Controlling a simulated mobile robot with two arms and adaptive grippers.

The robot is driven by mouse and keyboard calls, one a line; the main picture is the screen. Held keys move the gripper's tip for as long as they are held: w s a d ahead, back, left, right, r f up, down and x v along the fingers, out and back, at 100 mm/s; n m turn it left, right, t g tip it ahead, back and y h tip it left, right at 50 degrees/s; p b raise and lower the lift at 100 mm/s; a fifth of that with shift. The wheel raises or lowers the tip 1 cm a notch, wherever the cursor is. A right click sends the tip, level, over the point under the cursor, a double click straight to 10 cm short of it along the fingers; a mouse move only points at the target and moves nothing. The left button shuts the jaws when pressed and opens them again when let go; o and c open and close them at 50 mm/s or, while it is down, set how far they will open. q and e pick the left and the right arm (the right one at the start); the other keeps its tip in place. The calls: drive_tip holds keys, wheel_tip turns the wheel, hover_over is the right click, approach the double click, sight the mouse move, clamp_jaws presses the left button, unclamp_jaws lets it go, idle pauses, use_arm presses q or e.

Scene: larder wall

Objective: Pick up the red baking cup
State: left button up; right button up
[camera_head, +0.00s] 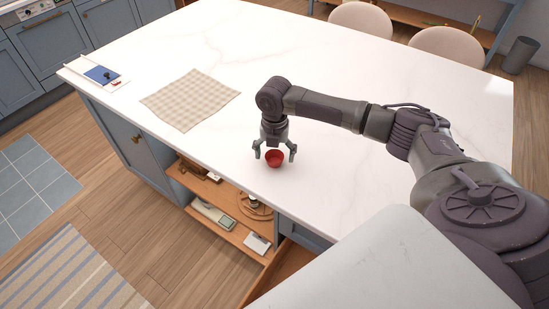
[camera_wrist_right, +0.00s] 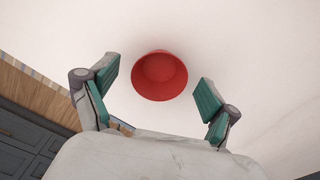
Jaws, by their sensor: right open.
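The red baking cup (camera_head: 275,159) stands on the white marble island top (camera_head: 330,180), near its front edge. My right gripper (camera_head: 275,154) points down over it, open, with one finger to each side of the cup in the head view. In the right wrist view the cup (camera_wrist_right: 160,76) lies between and slightly beyond the open green-padded fingertips of the gripper (camera_wrist_right: 157,82), with a gap on both sides. I see no contact. My left gripper is not in view.
A checked cloth (camera_head: 190,98) lies on the island to the left. A small tray with a blue item (camera_head: 101,75) sits at the far left corner. Open shelves (camera_head: 225,205) below the front edge hold several items. The island top around the cup is clear.

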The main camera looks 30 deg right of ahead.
drive_tip(key=c, duration=1.1)
drive_tip(key=shift+r, duration=0.2)
